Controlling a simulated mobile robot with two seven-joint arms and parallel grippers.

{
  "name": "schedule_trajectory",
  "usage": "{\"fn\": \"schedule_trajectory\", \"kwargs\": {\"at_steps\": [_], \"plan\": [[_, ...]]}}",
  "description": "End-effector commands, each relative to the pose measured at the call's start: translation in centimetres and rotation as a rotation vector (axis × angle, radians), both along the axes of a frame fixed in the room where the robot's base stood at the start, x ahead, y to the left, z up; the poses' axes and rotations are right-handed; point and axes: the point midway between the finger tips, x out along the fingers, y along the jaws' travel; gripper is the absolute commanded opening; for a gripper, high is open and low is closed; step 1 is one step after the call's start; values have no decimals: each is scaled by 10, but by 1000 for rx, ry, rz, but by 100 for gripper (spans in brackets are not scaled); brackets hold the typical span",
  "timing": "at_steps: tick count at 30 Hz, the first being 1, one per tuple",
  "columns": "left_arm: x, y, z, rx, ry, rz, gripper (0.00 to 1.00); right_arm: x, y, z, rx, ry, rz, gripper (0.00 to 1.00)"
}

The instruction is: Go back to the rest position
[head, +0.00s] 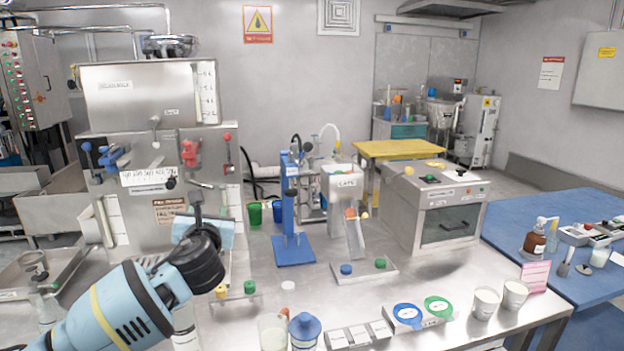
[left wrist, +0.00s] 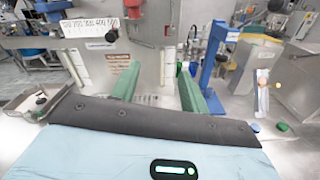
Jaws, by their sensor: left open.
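My left arm comes in from the lower left in the head view. My left gripper (head: 205,222) is in front of the large steel machine (head: 150,90) on the left, partly hidden by its own black wrist. In the left wrist view the two green fingers of the left gripper (left wrist: 157,78) stand apart with nothing between them. The machine's front panel, with a label and gauge strips, is behind them. Whether the fingers touch the machine cannot be told. My right gripper is in neither view.
A blue stand (head: 293,215) and a grey oven-like box (head: 435,205) stand on the steel table. A blue-lidded jar (head: 304,330), two white cups (head: 486,303) and blue and green round lids (head: 408,312) are near its front. A blue table (head: 570,215) is at right.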

Motion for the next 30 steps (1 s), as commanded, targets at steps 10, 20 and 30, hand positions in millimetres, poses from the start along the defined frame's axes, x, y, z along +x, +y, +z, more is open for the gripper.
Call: {"fn": "schedule_trajectory", "kwargs": {"at_steps": [10,20,30], "plan": [[-51,-35,-112,-453,141,-4,45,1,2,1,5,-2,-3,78],[-155,-59,-237,-1131,317,207,45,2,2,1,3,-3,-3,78],[-293,-54,-329,-1766,376,715,45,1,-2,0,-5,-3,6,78]]}}
